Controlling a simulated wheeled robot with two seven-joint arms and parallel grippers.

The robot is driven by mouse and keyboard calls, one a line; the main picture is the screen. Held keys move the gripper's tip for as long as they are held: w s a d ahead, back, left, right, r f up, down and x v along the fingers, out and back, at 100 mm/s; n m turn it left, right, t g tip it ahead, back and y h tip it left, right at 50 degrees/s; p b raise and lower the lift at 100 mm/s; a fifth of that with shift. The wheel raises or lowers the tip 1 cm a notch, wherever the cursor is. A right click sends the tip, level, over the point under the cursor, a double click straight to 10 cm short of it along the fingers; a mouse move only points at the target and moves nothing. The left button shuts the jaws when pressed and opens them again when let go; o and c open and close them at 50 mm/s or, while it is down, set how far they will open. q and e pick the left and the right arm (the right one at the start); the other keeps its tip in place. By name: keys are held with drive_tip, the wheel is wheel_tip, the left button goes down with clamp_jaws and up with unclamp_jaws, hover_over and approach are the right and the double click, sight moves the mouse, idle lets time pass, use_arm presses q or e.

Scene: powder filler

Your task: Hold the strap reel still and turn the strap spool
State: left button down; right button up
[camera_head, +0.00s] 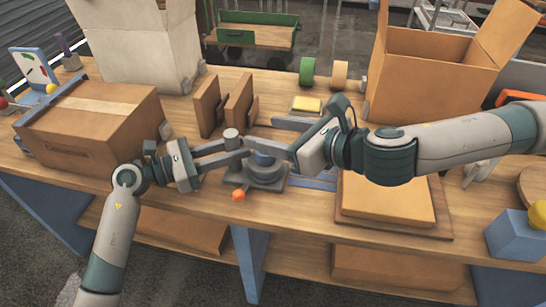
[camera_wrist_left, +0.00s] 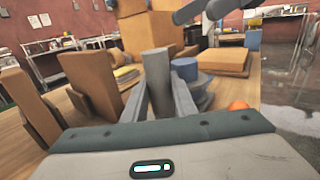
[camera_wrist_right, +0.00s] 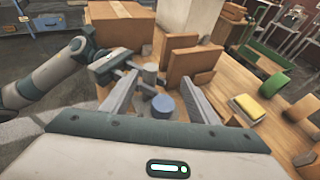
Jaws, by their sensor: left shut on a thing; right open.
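The strap reel is a grey device with a flat base (camera_head: 270,182) on the table, with an upright grey post (camera_head: 231,134) and a blue spool cap (camera_head: 264,159). My left gripper (camera_head: 238,150) is shut on the grey post, which stands between its fingers in the left wrist view (camera_wrist_left: 157,75). My right gripper (camera_head: 268,134) is open above the reel. In the right wrist view the blue spool (camera_wrist_right: 163,104) appears between its spread fingers, apparently untouched. The right fingers partly hide the reel in the head view.
An orange ball (camera_head: 239,195) is at the reel's front. Brown upright panels (camera_head: 238,100) stand behind it. A closed carton (camera_head: 95,125) is left; a flat box (camera_head: 385,205) lies right. A yellow block (camera_head: 307,104) and tape rolls (camera_head: 307,71) are behind.

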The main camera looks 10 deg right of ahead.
sight(272, 159)
drive_tip(key=s+d+f+n+g+y, duration=0.25)
drive_tip(key=s+d+n+y, duration=0.25)
drive_tip(key=s+d+n, duration=0.5)
drive_tip(key=a+f+m+t, duration=0.1)
drive_tip(key=m, duration=0.1)
drive_tip(key=a+f+m+t+h, duration=0.1)
drive_tip(key=a+f+m+t, duration=0.1)
drive_tip(key=m, duration=0.1)
drive_tip(key=a+f+m+t+h, duration=0.1)
drive_tip(key=f+m+t, duration=0.1)
drive_tip(key=shift+w+a+f+m, duration=0.1)
drive_tip(key=shift+a+f+m, duration=0.05)
drive_tip(key=shift+f+m, duration=0.15)
drive_tip(key=shift+w+d+f+m+t+h, duration=0.2)
drive_tip(key=shift+d+m+t+h, duration=0.15)
drive_tip(key=shift+m, duration=0.4)
drive_tip(key=shift+w+d+f+m+t+h, duration=0.15)
drive_tip(key=shift+w+d+m+t+h, duration=0.1)
drive_tip(key=shift+m+t+h, duration=0.35)
drive_tip(key=shift+w+d+f+m+t+h, duration=0.2)
drive_tip(key=shift+d+m+h, duration=0.05)
drive_tip(key=shift+m, duration=0.6)
drive_tip(key=shift+w+a, duration=0.1)
drive_tip(key=x, duration=1.1)
drive_tip(key=shift+w+a, duration=0.2)
drive_tip(key=shift+w, duration=0.1)
drive_tip(key=c, duration=1)
drive_tip(key=shift+c, duration=0.2)
